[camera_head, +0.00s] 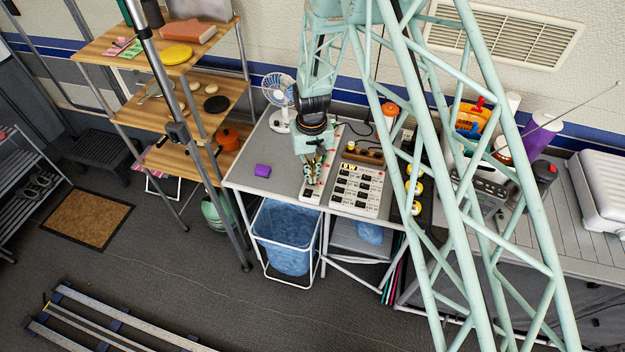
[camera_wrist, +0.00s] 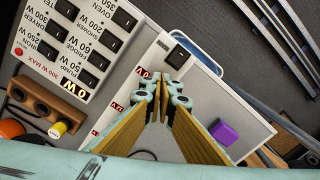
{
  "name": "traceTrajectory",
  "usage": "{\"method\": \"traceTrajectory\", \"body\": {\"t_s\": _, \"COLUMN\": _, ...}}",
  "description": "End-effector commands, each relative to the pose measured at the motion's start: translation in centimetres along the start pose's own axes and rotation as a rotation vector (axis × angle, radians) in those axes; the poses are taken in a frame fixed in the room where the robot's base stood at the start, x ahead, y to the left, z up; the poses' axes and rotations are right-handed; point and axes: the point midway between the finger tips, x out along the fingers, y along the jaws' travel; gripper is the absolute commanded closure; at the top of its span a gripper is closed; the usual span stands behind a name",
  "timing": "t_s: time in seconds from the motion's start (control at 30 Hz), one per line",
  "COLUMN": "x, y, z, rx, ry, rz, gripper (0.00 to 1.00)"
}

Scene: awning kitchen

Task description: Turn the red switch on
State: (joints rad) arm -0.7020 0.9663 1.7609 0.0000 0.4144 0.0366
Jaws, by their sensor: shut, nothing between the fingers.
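My gripper (camera_head: 317,172) points down over the grey table beside a narrow white strip panel (camera_head: 312,193). In the wrist view its fingertips (camera_wrist: 171,88) are together and empty, over that strip. The strip (camera_wrist: 150,62) carries small red-lit readouts (camera_wrist: 118,107) and a black rocker switch (camera_wrist: 179,57) just past the fingertips. I cannot tell whether the fingers touch it. A clearly red switch does not show; my fingers hide part of the strip. A white switch board (camera_head: 358,188) with several black rockers and watt labels lies to its right; it also shows in the wrist view (camera_wrist: 68,45).
A purple block (camera_head: 262,170) lies left of the strip, and a small fan (camera_head: 279,90) stands behind it. A wooden block with yellow knobs (camera_head: 362,154) sits behind the switch board. A blue-lined bin (camera_head: 288,250) stands below the table edge.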

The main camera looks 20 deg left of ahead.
Motion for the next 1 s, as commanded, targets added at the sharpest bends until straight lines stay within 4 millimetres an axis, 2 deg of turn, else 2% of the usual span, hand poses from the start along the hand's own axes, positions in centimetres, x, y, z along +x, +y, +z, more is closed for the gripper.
{"method": "traceTrajectory", "body": {"t_s": 1.0, "x": 0.75, "y": 0.00, "z": 0.01, "rx": 0.000, "ry": 0.000, "rz": 0.000, "gripper": 1.00}}
